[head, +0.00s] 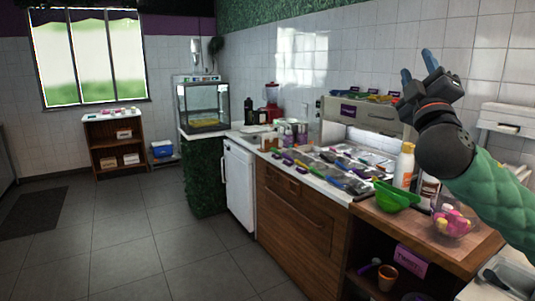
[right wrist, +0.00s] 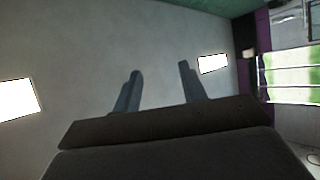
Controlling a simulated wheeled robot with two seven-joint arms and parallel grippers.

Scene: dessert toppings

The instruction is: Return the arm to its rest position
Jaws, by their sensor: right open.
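My right arm (head: 490,190) comes in from the right edge of the head view, in a green sleeve. My right gripper (head: 418,68) is raised above the counter and points up. In the right wrist view my right gripper (right wrist: 157,88) shows two blue fingers spread apart with nothing between them, against the ceiling. My left gripper is not in either view.
Below the arm stand a green bowl (head: 396,196), a white bottle (head: 404,165) and a clear bowl of pink and yellow pieces (head: 452,221) on the wooden counter (head: 415,230). Topping trays (head: 330,168) lie further left.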

